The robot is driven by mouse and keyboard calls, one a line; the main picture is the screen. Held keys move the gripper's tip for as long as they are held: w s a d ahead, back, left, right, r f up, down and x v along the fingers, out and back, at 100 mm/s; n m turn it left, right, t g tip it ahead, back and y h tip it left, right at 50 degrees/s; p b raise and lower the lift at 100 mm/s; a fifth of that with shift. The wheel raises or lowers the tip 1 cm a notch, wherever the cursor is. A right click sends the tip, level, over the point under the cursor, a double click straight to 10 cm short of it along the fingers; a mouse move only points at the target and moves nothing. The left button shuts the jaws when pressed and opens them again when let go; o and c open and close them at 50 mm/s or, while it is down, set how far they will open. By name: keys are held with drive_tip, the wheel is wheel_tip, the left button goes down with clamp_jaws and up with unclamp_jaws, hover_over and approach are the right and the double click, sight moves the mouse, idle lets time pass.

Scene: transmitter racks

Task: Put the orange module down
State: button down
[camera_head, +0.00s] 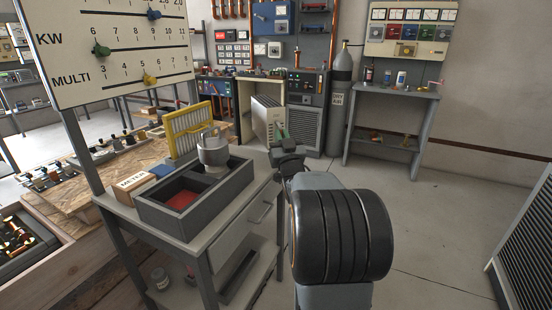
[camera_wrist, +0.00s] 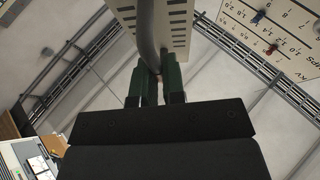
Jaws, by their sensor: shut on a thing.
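My gripper (camera_head: 281,134) has green fingers and is raised beyond the right side of the grey bench (camera_head: 225,197). It is shut on the dark grey curved handle (camera_wrist: 147,40) of a pale, cream-coloured module with slotted sides (camera_head: 265,118). The module also shows at the top of the wrist view (camera_wrist: 178,25). I see no clear orange face on it; its far sides are hidden. It appears held in the air, with nothing visible directly touching its underside.
A grey divided tray (camera_head: 152,212) with a red-lined compartment stands on the bench. A yellow slotted rack (camera_head: 184,128), a silver canister (camera_head: 213,153) and a METER box (camera_head: 132,182) stand around it. A gas cylinder (camera_head: 341,85) and a side table (camera_head: 390,91) are behind.

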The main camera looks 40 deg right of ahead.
drive_tip(key=w+d+f, duration=0.1)
drive_tip(key=w+f+b, duration=0.1)
drive_tip(key=w+f, duration=0.1)
drive_tip(key=w+d+f, duration=0.1)
drive_tip(key=w+f, duration=0.1)
drive_tip(key=shift+d+f, duration=0.25)
drive_tip(key=shift+d, duration=0.1)
drive_tip(key=shift+w+d+f+b, duration=0.15)
drive_tip(key=shift+w+f+b, duration=0.15)
drive_tip(key=shift+f, duration=0.15)
drive_tip(key=shift+s+f+b, duration=0.1)
drive_tip(key=shift+f+b, duration=0.2)
drive_tip(key=shift+f, duration=1.05)
drive_tip(key=c, duration=1.7)
unclamp_jaws()
drive_tip(key=shift+f, duration=0.3)
drive_tip(key=o, duration=0.5)
drive_tip(key=shift+r, duration=0.15)
